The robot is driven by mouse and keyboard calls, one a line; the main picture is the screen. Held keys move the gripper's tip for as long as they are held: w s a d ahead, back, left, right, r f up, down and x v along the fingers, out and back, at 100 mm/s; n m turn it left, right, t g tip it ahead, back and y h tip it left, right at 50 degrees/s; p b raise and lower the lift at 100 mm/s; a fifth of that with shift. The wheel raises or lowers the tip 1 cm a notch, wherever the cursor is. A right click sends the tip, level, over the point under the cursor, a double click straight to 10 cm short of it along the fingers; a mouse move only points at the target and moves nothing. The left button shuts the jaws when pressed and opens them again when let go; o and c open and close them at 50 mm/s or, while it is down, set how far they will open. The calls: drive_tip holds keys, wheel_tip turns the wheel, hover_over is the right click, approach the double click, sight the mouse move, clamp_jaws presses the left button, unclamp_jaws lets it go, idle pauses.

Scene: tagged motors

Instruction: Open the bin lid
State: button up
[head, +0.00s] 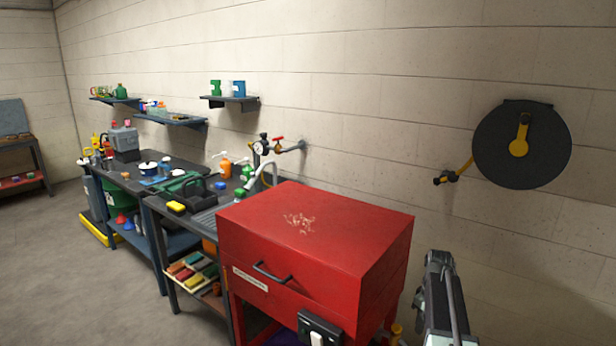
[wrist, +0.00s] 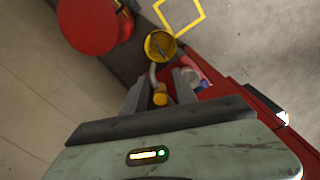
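A round red top (wrist: 95,22), which looks like a bin lid, shows at the upper left of the wrist view. It appears shut, and a dark part sits at its right edge. The head view does not show it. My gripper (wrist: 160,82) is open, its two fingers apart. Nothing is seen held between them; a yellow knob-like part (wrist: 160,97) shows beyond the gap. The red top lies past the fingertips, to the upper left and apart from them. In the head view, part of my arm shows at the lower right.
A red cabinet (head: 310,235) with a closed top and dark handle stands left of my arm. A yellow funnel-like part (wrist: 160,45) lies ahead of the fingers. A yellow floor outline (wrist: 181,14) and bare floor lie beyond. A hose reel (head: 490,150) hangs on the wall.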

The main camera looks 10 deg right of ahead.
drive_tip(key=s+a+m, duration=0.2)
drive_tip(key=s+a, duration=0.3)
drive_tip(key=a, duration=1)
drive_tip(key=s+a+r+m+p, duration=0.1)
drive_tip(key=s+a, duration=0.4)
drive_tip(key=a, duration=1.1)
drive_tip(key=shift+s+r+m, duration=0.15)
drive_tip(key=shift+s+m, duration=0.2)
drive_tip(key=shift+m, duration=0.45)
